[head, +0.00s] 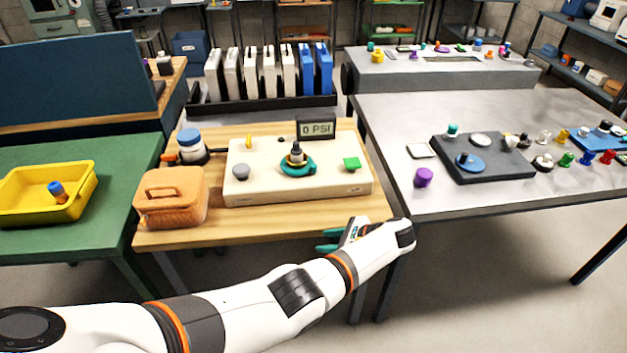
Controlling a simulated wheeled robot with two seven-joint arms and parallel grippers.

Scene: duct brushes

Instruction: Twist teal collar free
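The teal collar (299,170) sits around the base of a dark upright fitting (297,152) on a cream panel box (245,190). A small tab of the collar sticks out to the right. My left gripper (319,240) is at the front edge of the wooden table, below and in front of the box, clear of the collar. Its two teal fingers point left and stand apart, with nothing seen between them. My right gripper is not in view.
A display reading 0 PSI (317,128) stands behind the box. An orange case (170,198) is at left. A grey table (400,120) with small parts stands at right.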

